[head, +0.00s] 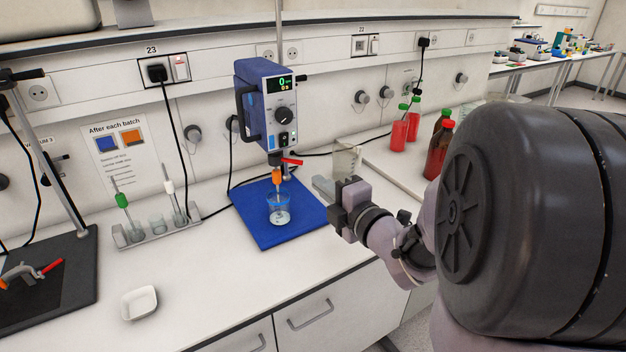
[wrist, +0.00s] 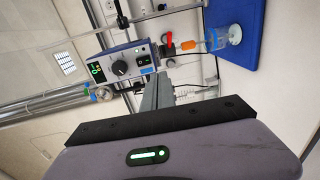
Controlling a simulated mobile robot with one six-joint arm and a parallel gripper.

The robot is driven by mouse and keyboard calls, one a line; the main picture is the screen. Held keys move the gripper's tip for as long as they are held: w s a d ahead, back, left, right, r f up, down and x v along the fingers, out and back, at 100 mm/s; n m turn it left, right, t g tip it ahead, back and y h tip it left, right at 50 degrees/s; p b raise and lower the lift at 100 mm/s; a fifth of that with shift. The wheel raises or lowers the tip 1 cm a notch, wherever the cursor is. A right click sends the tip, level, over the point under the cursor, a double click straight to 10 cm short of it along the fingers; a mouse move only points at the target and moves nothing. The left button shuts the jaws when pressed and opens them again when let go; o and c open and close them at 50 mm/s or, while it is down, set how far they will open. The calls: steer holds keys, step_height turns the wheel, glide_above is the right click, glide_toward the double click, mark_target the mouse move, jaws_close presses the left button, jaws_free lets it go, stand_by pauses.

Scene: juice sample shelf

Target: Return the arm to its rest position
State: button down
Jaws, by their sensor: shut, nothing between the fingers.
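My gripper (head: 324,188) is in the middle of the head view, above the right edge of the blue mat and apart from everything on the bench. Its fingers are together with nothing between them; they also show in the wrist view (wrist: 158,92). My arm reaches in from the right side of the head view. Left of the gripper, a blue overhead stirrer (head: 266,105) shows a green 0 on its display. Below it a clear beaker (head: 279,210) stands on the blue mat (head: 262,236), with an orange piece on the stirrer shaft above it.
A clear jug (head: 345,158) stands just behind the gripper. Red bottles (head: 399,134) stand at the back right, close to my arm. A rack (head: 156,232) with stirring rods and a white dish (head: 139,303) are at the left. The front bench between dish and mat is clear.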

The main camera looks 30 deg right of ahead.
steer(key=s+a+f+m+g, duration=0.2)
steer(key=s+a+m+g, duration=0.3)
steer(key=s+a+m, duration=0.5)
steer(key=s+a+f+m+g+y, duration=0.1)
steer(key=s+a+f+m+g, duration=0.1)
steer(key=s+a+m+g, duration=0.4)
steer(key=s+a+m, duration=0.4)
steer(key=s+m, duration=0.2)
steer(key=shift+s+f+m, duration=0.15)
steer(key=shift+s+m, duration=0.1)
steer(key=shift+m, duration=0.15)
